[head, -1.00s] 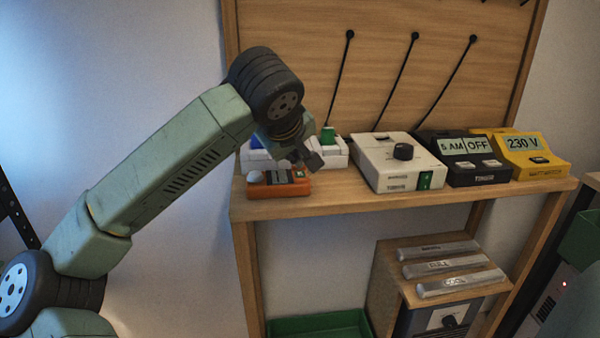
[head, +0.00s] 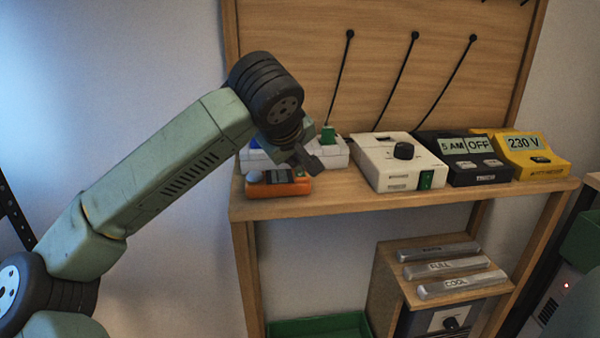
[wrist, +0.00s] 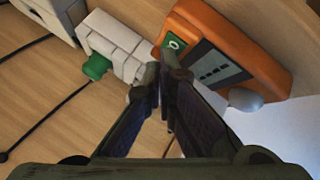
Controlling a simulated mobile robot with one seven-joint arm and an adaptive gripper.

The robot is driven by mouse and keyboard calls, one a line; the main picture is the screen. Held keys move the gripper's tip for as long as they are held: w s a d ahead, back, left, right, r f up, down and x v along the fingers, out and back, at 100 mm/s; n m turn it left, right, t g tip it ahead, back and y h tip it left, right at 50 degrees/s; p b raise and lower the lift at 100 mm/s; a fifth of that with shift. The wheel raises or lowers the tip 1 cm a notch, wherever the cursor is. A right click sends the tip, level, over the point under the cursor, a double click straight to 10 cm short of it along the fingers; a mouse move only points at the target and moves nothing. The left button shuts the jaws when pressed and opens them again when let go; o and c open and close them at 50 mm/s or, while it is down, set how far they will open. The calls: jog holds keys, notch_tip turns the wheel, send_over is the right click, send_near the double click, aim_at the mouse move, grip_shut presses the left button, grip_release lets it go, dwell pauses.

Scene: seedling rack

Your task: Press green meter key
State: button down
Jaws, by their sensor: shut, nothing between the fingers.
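The orange meter (head: 283,189) lies at the left front of the shelf, with a grey-white knob at its left end. In the wrist view the meter (wrist: 237,35) shows a dark display and a green key (wrist: 173,43) with a pale ring mark. In the head view my gripper hides the key's end of the meter. My gripper (head: 313,160) is shut and empty, pointing down at the meter. In the wrist view its fingertips (wrist: 162,75) are just beside the green key; I cannot tell whether they touch it.
A white power strip (head: 333,157) with a green plug (head: 327,136) stands close behind the meter. A white box with a dial (head: 395,163), a black timer (head: 463,160) and a yellow meter (head: 530,160) stand to the right. The wooden shelf's (head: 350,203) front edge is near.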

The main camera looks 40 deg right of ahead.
aim_at(296, 173)
dwell(0.3)
jog(key=shift+r+p, duration=0.35)
jog(key=shift+r, duration=0.15)
notch_tip(296, 173, up, 6)
jog(key=p, duration=0.4)
